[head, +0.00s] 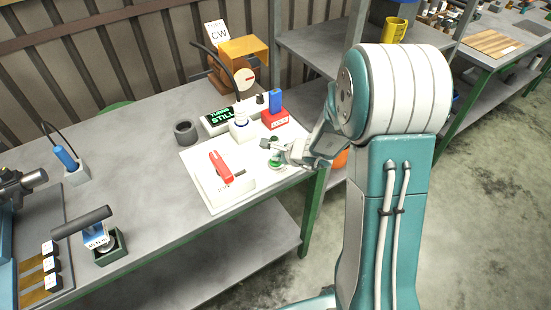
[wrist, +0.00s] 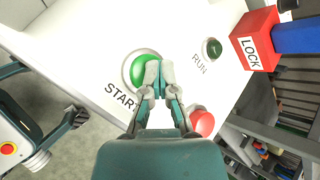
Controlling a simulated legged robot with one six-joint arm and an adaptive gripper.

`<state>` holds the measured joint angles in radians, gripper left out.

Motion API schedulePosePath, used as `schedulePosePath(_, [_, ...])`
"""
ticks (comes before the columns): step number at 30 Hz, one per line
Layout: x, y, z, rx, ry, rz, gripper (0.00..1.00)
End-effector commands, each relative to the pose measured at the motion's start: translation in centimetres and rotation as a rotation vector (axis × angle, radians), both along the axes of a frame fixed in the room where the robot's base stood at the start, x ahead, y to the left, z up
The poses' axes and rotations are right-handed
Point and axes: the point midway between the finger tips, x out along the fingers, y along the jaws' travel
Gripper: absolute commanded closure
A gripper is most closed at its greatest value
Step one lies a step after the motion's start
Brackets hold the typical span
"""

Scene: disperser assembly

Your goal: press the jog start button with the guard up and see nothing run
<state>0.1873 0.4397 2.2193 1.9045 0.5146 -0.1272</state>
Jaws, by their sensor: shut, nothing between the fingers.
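The green START button (wrist: 143,68) sits in a pale ring on the white panel (wrist: 85,45). In the head view the green button (head: 275,162) is at the panel's right edge. My gripper (wrist: 158,72) is shut and empty, its tips overlapping the button's right side; contact cannot be told. The RUN lamp (wrist: 212,48) is dark green and looks unlit. A display (head: 228,116) reads "TURNS STILL". An amber see-through cover (head: 247,47), possibly the guard, stands on the machine behind; I cannot tell whether it is up.
A red LOCK block (wrist: 252,42) with a blue piece (wrist: 298,36) is beside the lamp. A red button (wrist: 202,122) is partly behind my gripper. A red lever (head: 221,167) stands on the panel. A dark ring (head: 186,132) is left of the panel.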

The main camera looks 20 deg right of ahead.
Motion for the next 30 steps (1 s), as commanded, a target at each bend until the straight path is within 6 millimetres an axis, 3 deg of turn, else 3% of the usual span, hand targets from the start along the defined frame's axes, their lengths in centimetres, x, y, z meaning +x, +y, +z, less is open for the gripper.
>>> schedulePosePath(17, [-0.1, 0.0, -0.3, -0.001, 0.002, 0.0, 1.0])
schedulePosePath(30, [0.0, 0.0, 1.9, -0.002, 0.0, 0.001, 1.0])
